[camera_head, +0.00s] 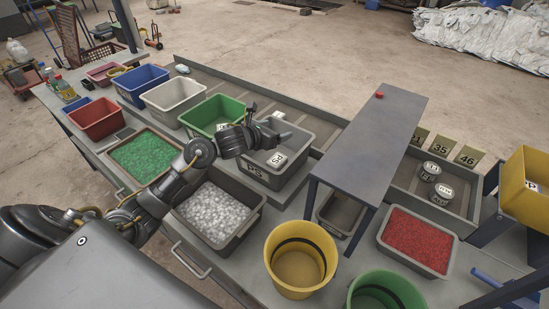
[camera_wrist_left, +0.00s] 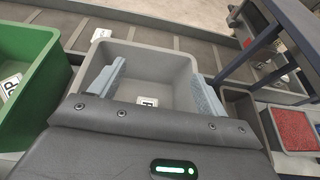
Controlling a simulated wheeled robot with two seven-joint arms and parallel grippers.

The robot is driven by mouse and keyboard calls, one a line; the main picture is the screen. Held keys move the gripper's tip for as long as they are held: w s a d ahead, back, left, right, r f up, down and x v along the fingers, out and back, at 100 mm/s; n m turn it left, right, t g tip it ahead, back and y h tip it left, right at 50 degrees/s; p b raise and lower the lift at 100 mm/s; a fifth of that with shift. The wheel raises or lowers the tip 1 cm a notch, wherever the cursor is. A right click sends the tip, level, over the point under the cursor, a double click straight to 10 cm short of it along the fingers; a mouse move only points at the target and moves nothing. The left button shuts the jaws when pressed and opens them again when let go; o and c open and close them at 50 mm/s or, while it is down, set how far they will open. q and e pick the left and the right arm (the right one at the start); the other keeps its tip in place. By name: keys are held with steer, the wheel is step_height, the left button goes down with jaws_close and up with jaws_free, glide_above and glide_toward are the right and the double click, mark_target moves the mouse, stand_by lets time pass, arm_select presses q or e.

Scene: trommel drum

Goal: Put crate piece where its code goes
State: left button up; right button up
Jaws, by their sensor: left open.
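A grey crate (camera_head: 296,160) with a "PS" label (camera_head: 254,171) on its front stands in the row of crates. A flat white piece with a dark code (camera_head: 276,158) lies inside it; the code is too small to read surely. My left gripper (camera_head: 277,126) is open over this grey crate. In the left wrist view its fingers (camera_wrist_left: 156,90) are apart and empty, with the white piece (camera_wrist_left: 147,101) below between them. A green crate (camera_head: 206,116) stands to the left and holds a white piece marked "PP" (camera_wrist_left: 11,84). My right gripper is out of view.
White (camera_head: 173,94), blue (camera_head: 140,80) and red (camera_head: 97,120) crates continue left. Trays of green (camera_head: 145,156), white (camera_head: 213,211) and red (camera_head: 417,240) granules stand nearer. A raised grey shelf (camera_head: 375,140) stands right. Yellow (camera_head: 300,258) and green (camera_head: 385,290) buckets stand in front.

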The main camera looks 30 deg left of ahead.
arm_select(q)
steer(key=b+v, duration=0.1)
steer(key=v, duration=0.9)
steer(key=shift+s+r, duration=0.15)
steer(key=shift+s, duration=0.2)
steer(key=shift+a, duration=0.1)
